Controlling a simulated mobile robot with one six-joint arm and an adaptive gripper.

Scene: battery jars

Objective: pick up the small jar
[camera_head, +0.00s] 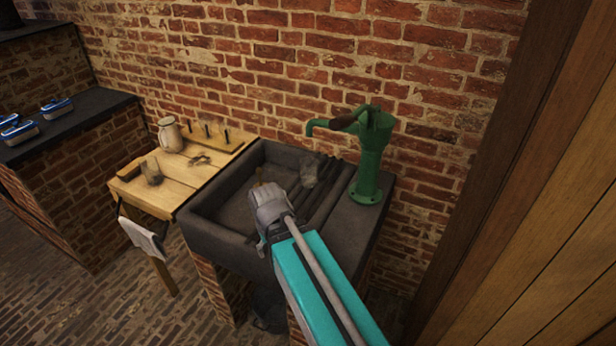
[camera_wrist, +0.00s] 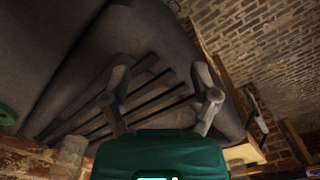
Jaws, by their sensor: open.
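A small greyish, see-through object that looks like a glass jar (camera_head: 310,172) stands on the ridged right part of the dark stone sink (camera_head: 222,180) in the head view. Another greyish glass-like object (camera_head: 152,172) stands on the wooden table, left of the sink. I cannot tell for sure which is the small jar. My gripper (camera_head: 268,200) is over the sink, to the left of and nearer than the object there.
A green hand pump (camera_head: 371,160) stands on the sink's right ledge. A brick wall rises behind.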

